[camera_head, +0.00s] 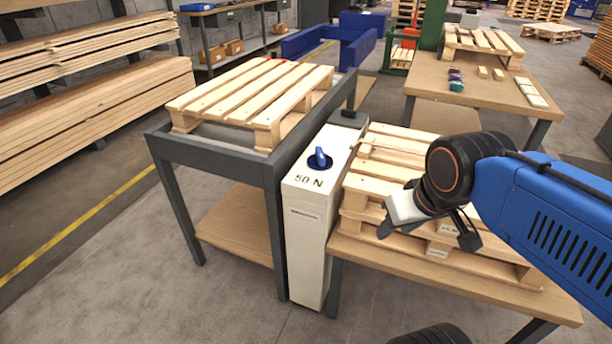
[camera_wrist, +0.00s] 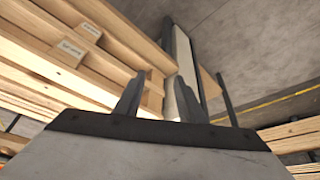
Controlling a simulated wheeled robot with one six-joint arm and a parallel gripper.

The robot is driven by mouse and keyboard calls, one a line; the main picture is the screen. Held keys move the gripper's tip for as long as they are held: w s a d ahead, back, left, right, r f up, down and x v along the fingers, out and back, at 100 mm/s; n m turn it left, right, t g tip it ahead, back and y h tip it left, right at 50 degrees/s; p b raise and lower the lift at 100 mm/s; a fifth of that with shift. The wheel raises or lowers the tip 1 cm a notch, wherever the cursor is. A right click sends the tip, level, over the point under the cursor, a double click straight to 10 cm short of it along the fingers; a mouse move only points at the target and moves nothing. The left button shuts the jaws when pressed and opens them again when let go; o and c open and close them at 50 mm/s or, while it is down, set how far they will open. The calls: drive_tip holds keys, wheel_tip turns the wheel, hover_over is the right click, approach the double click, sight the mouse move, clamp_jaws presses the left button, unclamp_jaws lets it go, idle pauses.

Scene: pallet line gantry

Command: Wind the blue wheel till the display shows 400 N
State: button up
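The blue wheel (camera_head: 320,159) is a small knob with a raised grip, on the sloped top of a slim white cabinet (camera_head: 312,240). The display (camera_head: 308,181) below it on the same top reads 50 N. My gripper (camera_head: 428,236) is to the right of the cabinet, near the front of a stack of pallets and well apart from the wheel. In the wrist view its two dark fingers (camera_wrist: 160,78) stand apart with nothing between them, so it is open and empty. The wheel cannot be made out in the wrist view.
A dark-framed table with a pallet (camera_head: 250,95) stands close left of the cabinet. Stacked pallets (camera_head: 385,185) on a wooden table stand close right. A workbench (camera_head: 480,85) with small items is behind. Floor is clear in front of the cabinet.

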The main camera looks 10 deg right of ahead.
idle(0.4)
drive_tip(key=o, duration=0.8)
drive_tip(key=shift+w+r, duration=0.2)
drive_tip(key=shift+o, duration=1.4)
drive_tip(key=w+a+r+n+g, duration=0.2)
drive_tip(key=w+r+n, duration=0.5)
drive_tip(key=w+r, duration=0.4)
drive_tip(key=w, duration=0.3)
drive_tip(key=shift+w+n, duration=0.3)
drive_tip(key=shift+n, duration=0.1)
wheel_tip(320, 180, up, 4)
drive_tip(key=n+g, duration=0.3)
drive_tip(key=n, duration=0.6)
hover_over(320, 152)
wheel_tip(320, 152, down, 17)
drive_tip(key=shift+r, duration=0.15)
drive_tip(key=c, duration=1.1)
